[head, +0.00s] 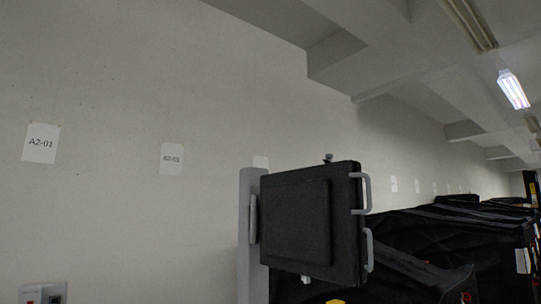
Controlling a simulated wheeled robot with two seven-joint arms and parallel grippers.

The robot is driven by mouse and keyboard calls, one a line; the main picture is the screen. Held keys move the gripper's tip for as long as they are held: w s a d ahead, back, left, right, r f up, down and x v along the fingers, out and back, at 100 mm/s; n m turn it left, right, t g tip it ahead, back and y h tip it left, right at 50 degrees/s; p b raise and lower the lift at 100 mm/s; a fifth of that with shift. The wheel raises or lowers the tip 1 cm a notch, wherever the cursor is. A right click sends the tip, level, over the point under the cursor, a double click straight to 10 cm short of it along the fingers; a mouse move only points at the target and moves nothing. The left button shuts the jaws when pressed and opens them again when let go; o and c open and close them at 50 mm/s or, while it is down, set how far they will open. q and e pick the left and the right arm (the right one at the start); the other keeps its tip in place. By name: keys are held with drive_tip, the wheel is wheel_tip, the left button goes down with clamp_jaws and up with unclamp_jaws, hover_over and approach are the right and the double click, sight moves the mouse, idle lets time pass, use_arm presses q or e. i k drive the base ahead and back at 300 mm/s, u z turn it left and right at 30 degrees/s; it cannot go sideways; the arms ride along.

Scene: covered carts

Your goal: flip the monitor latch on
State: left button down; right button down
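The monitor (297,223) is a dark, flat panel in the middle right of the head view. It is mounted on a grey upright post (250,235), with two light-grey handles on its right edge, an upper one (366,192) and a lower one (369,249). A small knob (328,158) sticks up from its top edge, and a small white piece (306,279) hangs under its bottom edge. I cannot tell which part is the latch or how it is set. Neither of my grippers is in view.
Black covered carts (440,235) stand in a row at the right, behind the monitor. A plain wall with paper labels, one reading A2-01 (41,143), fills the left. A small box (43,293) is at the lower left. A ceiling lamp (513,89) hangs above.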

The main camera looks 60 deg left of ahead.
sight(329, 157)
drive_tip(key=u, duration=1.55)
drive_tip(key=i, duration=0.3)
